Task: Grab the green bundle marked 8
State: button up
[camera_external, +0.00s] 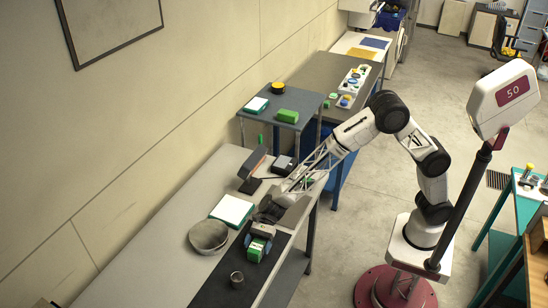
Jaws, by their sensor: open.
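A small green bundle (255,251) with a pale band or top lies on the dark mat (218,290) on the long grey table. Any number on it is too small to read. My gripper (258,240) reaches down from the upper right and is open right at this bundle. Its dark wrist and bluish fingers cover part of the bundle's far side. I cannot tell whether the fingers touch it. Another green block (288,116) lies on the farther grey table, and a bit of green (310,181) shows behind my arm; neither has a readable mark.
A round grey bowl (208,236) and a white-topped green box (232,210) stand left of my gripper. A small dark cup (237,280) stands in front of the bundle. A dark card reader or stand (252,172) is farther back. The table's front-left surface is clear.

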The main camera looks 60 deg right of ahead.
aim_at(257, 245)
dwell(0.4)
jog(key=c, duration=1.1)
jog(key=shift+r, duration=0.1)
jog(key=shift+r, duration=0.6)
notch_tip(257, 245, up, 2)
jog(key=shift+r, duration=0.1)
jog(key=s+d, duration=0.3)
jog(key=s, duration=0.1)
jog(key=s+d+r, duration=0.1)
jog(key=s+d, duration=0.6)
jog(key=s, duration=0.1)
jog(key=shift+d+r, duration=0.2)
jog(key=shift+d, duration=0.05)
jog(key=shift+s, duration=0.1)
